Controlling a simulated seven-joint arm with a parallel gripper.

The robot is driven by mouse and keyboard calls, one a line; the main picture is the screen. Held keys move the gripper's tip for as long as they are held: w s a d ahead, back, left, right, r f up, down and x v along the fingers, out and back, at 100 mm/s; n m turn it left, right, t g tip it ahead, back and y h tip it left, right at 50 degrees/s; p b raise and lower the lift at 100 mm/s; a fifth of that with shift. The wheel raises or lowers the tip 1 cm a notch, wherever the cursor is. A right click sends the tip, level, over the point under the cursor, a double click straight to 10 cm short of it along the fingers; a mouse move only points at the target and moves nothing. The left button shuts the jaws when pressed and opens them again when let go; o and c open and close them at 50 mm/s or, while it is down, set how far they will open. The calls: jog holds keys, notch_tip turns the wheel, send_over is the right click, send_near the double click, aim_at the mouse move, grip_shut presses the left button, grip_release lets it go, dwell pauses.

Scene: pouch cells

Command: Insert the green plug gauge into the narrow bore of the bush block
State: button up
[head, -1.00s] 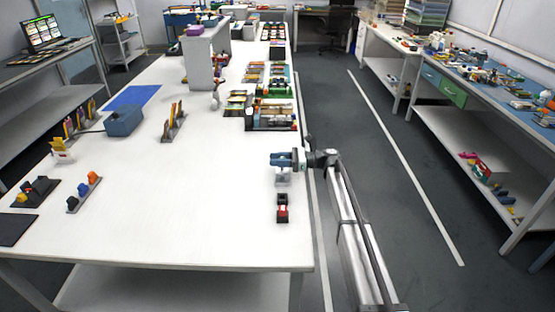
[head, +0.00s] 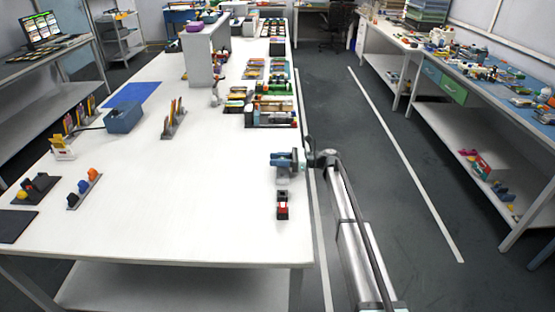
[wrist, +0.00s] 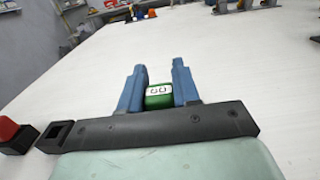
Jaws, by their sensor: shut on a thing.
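My gripper (head: 284,161) is over the right edge of the white table in the head view. In the wrist view its two blue fingers (wrist: 160,83) are shut on the green plug gauge (wrist: 158,101), whose end face carries a white label with dark marks. The gauge's lower part is hidden.
A dark holder (head: 282,211) with a red piece stands nearer the table's front; the wrist view shows its empty square socket (wrist: 62,134) and the red piece (wrist: 8,129). Trays of parts (head: 270,119) lie farther back.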

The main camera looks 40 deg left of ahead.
jog(key=shift+f, duration=0.45)
jog(key=o, duration=1.1)
jog(key=v, duration=1.4)
